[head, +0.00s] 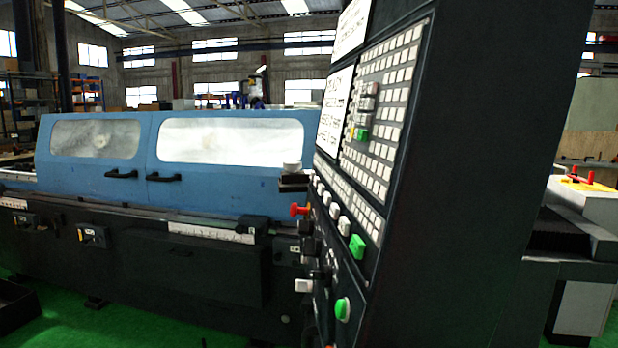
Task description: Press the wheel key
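The control panel (350,170) of the grinder stands at the centre right, seen at a steep angle. It carries a keypad of many small pale keys (397,75), with a few green and red ones among them. Below is a row of larger white keys (333,210) ending in a green key (357,246). A round green button (342,309) sits lower down. The key labels are too small to read, so I cannot tell which one is the wheel key. Neither of my grippers is in view.
The blue grinder cover (230,178) with two windows and black handles fills the left. A dark machine base (190,260) runs below it. A red knob (299,210) sticks out left of the panel. Green floor (130,325) shows at the lower left.

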